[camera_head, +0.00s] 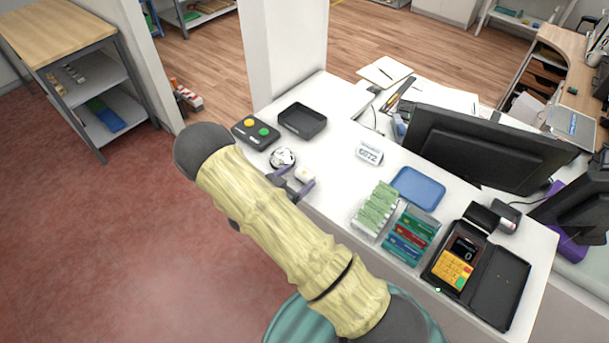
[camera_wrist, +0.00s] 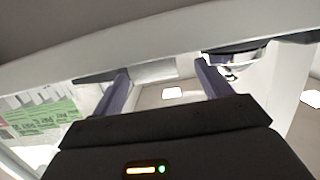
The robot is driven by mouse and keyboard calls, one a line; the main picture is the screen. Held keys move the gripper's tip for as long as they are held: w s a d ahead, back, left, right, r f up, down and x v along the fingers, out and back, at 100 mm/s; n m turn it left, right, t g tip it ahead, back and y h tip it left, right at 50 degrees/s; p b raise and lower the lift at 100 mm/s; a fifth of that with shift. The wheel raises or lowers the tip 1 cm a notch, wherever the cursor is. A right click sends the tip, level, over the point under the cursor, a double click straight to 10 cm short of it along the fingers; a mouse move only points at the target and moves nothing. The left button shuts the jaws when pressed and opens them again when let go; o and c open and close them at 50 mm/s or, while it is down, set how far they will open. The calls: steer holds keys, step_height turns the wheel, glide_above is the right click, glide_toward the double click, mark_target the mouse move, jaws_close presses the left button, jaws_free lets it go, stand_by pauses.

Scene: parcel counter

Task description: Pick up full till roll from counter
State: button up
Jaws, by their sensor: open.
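The till roll (camera_head: 306,175) is a small white roll on the white counter (camera_head: 333,189), near its front left edge. My gripper (camera_head: 296,179) is open, its two purple fingers low over the counter edge and close to the roll, which sits at the fingertips. My forearm hides part of the counter edge. In the wrist view the fingers (camera_wrist: 163,71) are spread. A pale grey shape shows between their tips; I cannot tell for sure that it is the roll. Whether the fingers touch the roll is not clear.
A round black-and-white object (camera_head: 282,157) stands just behind the roll. A button box (camera_head: 256,132) and black tray (camera_head: 302,121) lie farther back. A number tag (camera_head: 369,153), card racks (camera_head: 410,235), blue tray (camera_head: 418,188) and card terminal (camera_head: 454,270) stand to the right.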

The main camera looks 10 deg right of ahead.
mark_target(308, 172)
steer(key=p+x, duration=0.1)
steer(key=x, duration=0.1)
steer(key=p+x, duration=0.2)
steer(key=shift+s+d, duration=0.1)
steer(key=shift+d, duration=0.35)
steer(key=shift+w+d+f, duration=0.2)
steer(key=shift+f, duration=0.05)
steer(key=c, duration=1.1)
steer(key=shift+o, duration=0.2)
steer(key=shift+r, duration=0.1)
step_height(308, 172, up, 10)
steer(key=b, duration=0.3)
